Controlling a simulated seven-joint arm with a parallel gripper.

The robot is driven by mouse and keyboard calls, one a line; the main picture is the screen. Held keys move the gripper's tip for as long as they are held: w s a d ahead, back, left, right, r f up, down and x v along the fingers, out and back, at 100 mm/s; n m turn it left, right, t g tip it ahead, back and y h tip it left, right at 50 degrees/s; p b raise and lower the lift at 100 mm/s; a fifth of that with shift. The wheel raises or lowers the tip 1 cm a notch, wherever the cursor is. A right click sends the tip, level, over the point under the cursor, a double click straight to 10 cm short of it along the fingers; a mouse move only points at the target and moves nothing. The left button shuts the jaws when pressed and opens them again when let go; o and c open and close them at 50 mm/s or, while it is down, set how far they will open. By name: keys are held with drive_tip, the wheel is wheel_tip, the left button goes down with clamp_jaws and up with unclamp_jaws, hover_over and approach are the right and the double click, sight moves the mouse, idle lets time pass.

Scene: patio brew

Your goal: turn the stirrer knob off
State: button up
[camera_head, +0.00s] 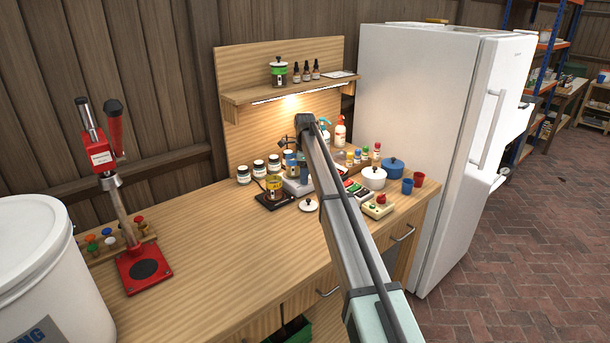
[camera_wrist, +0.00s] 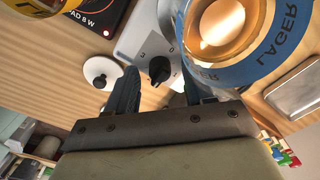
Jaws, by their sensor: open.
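The stirrer (camera_wrist: 140,36) is a pale grey box with a black knob (camera_wrist: 159,68) on its panel. Small marks sit around the knob, but I cannot read its setting. A blue-banded LAGER vessel (camera_wrist: 263,57) with amber liquid is above the stirrer. My gripper (camera_wrist: 158,82) is open, its dark fingers to either side of the knob in the wrist view; I cannot tell whether they touch it. In the head view the stirrer (camera_head: 297,187) shows partly beside my arm, which hides the knob and fingers.
A dark hot pad (camera_wrist: 98,14) with a yellow-labelled jar and a white lid (camera_wrist: 102,72) lie beside the stirrer. The bench's left-middle (camera_head: 205,245) is clear.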

clamp_jaws()
idle(0.6)
drive_tip(key=shift+n, duration=0.3)
